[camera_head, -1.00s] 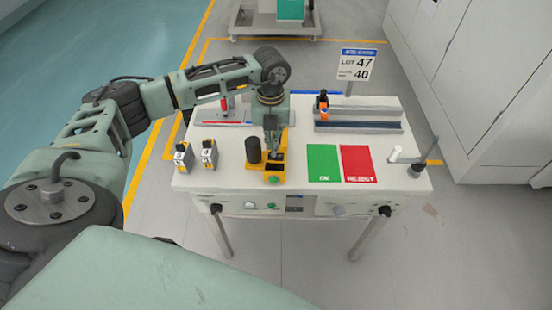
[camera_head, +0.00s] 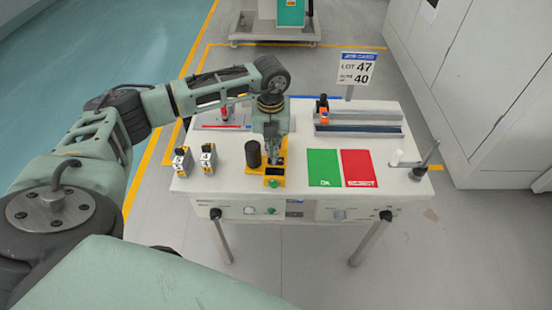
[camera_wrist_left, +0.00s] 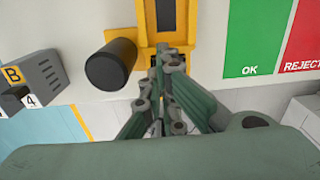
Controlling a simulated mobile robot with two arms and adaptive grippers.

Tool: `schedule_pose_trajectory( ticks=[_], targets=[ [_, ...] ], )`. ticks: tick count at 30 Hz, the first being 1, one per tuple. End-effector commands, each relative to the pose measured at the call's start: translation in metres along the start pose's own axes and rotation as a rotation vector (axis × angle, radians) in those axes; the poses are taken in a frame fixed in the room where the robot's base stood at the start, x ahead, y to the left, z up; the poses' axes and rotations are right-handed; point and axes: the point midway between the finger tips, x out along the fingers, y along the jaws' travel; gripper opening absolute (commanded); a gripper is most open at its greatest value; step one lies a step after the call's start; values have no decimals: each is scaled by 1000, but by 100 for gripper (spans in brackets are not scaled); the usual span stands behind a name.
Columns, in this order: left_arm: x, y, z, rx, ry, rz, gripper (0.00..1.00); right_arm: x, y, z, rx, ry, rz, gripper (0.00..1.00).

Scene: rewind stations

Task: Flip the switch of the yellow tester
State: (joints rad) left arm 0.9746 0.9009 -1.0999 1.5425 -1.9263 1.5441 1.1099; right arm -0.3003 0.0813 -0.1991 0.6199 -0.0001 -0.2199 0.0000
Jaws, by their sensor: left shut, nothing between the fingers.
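The yellow tester (camera_head: 265,170) stands near the front middle of the white table, with a black cylinder (camera_head: 253,154) at its left side. The tester also shows at the top of the left wrist view (camera_wrist_left: 148,20), with the black cylinder (camera_wrist_left: 110,65) beside it. My left gripper (camera_head: 272,160) points down over the tester and is shut and empty. In the left wrist view its closed fingertips (camera_wrist_left: 168,58) are at the tester's near part. The fingers hide part of the tester, and I cannot make out the switch or any contact. My right gripper is not in view.
A green OK mat (camera_head: 324,168) and a red REJECT mat (camera_head: 358,168) lie to the right. Two small numbered blocks (camera_head: 208,160) stand to the left. A grey rail fixture (camera_head: 358,128) and a job card sign (camera_head: 357,69) are behind. A post stand (camera_head: 418,172) is at the right edge.

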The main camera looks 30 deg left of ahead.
Motion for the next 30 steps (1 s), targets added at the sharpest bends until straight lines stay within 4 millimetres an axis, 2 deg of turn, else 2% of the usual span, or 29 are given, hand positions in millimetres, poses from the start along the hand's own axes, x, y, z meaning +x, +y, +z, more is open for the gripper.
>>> schedule_pose_trajectory(
  ticks=[30],
  targets=[
    [7,0,0,0,0,0,0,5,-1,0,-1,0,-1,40]
  ],
)
